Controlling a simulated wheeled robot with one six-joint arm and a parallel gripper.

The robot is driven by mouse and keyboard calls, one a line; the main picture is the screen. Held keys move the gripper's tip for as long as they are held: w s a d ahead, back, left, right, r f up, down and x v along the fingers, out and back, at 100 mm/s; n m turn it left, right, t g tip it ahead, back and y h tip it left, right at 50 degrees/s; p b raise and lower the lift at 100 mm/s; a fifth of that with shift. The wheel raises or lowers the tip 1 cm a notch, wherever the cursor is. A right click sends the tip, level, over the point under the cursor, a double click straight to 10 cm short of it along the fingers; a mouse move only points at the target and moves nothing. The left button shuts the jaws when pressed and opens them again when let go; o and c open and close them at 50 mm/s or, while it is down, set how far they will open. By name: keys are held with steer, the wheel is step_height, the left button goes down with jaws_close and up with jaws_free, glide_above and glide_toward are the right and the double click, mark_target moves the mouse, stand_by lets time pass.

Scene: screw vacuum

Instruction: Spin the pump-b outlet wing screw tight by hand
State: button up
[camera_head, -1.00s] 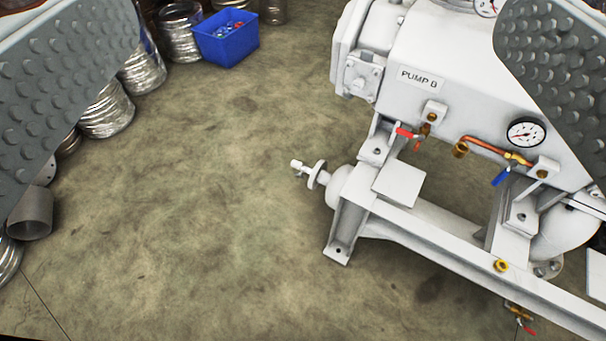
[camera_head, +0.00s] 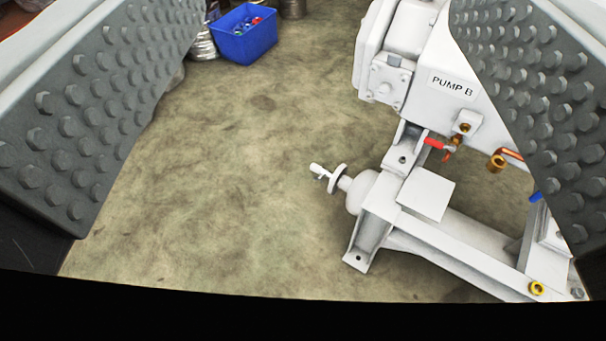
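The white pump (camera_head: 415,30) with the label "PUMP B" (camera_head: 452,85) stands at the right on a white frame. At the left end of the pipe under it is a pale flange (camera_head: 338,179) with a small white wing-shaped piece (camera_head: 318,170) sticking out to the left; it looks like the outlet wing screw, though it is too small to be sure. My gripper (camera_head: 315,225) shows as two grey studded fingers, at left and right. They are wide apart with nothing between them in grasp. The wing piece lies in the gap, farther off. The right finger hides part of the pump.
A red-handled valve (camera_head: 438,144) and a brass fitting (camera_head: 495,163) are on the pump's front. A blue bin (camera_head: 243,40) with small parts stands at the back left. Bare floor (camera_head: 220,190) lies left of the pump. A black band covers the bottom edge.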

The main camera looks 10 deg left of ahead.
steer(key=w+a+f+m, duration=0.1)
steer(key=w+a+f, duration=0.15)
steer(key=w, duration=0.65)
steer(key=w+a+f, duration=0.1)
steer(key=w+f, duration=0.3)
steer(key=w, duration=0.4)
steer(key=w+a+f+m, duration=0.1)
steer(key=w+f, duration=0.2)
steer(key=w, duration=0.6)
steer(key=w+a+f+m+h, duration=0.1)
steer(key=w+a+f, duration=0.2)
steer(key=w+f, duration=0.75)
steer(key=w+a+f+m+h, duration=0.1)
steer(key=w+a+f+h, duration=0.15)
steer(key=w+f, duration=0.85)
steer(key=g+h, duration=0.2)
steer(key=h, duration=0.4)
glide_toward(319, 180)
steer(key=x, duration=0.7)
steer(key=shift+w+f, duration=0.2)
steer(key=shift+w, duration=0.05)
